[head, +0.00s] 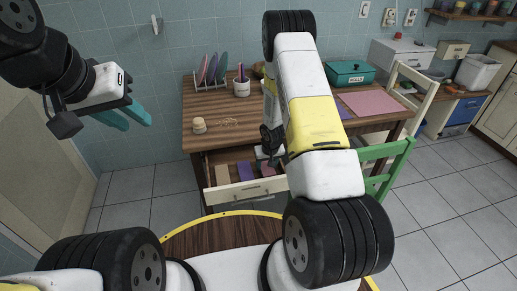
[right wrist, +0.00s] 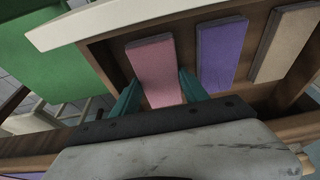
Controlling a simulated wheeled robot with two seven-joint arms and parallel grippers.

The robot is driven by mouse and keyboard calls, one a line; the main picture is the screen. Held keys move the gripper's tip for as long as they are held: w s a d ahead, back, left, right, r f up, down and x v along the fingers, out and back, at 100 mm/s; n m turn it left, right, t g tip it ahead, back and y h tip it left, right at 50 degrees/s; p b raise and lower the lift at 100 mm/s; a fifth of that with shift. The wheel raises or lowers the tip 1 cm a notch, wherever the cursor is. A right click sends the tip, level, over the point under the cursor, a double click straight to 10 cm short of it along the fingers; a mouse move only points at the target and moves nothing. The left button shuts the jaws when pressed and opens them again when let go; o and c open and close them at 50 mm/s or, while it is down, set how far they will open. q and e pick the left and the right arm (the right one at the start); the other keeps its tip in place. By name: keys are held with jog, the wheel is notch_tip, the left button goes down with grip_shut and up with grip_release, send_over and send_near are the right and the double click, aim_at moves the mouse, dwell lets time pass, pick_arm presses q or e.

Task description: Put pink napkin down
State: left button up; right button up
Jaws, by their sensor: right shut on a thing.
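The pink napkin (right wrist: 155,68) is a folded strip between the two teal fingers of my right gripper (right wrist: 158,88), which is shut on it. It is over or in the open wooden drawer (head: 240,196), beside a purple napkin (right wrist: 221,52) and a beige napkin (right wrist: 286,42). I cannot tell whether it touches the drawer floor. In the head view my right arm hides much of the right gripper and the drawer's right side. My left gripper (head: 138,126) is open and empty, in the air left of the table.
The wooden table (head: 215,140) above the drawer carries a plate rack (head: 210,84), a cup of pens (head: 241,86), a small stack (head: 199,125), a teal box (head: 349,73) and a pink mat (head: 371,103). A green chair (head: 385,165) stands close on the right.

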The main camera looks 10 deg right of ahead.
jog(key=shift+f, duration=0.4)
jog(key=shift+f, duration=0.1)
jog(key=o, duration=1.3)
jog(key=shift+o, duration=0.2)
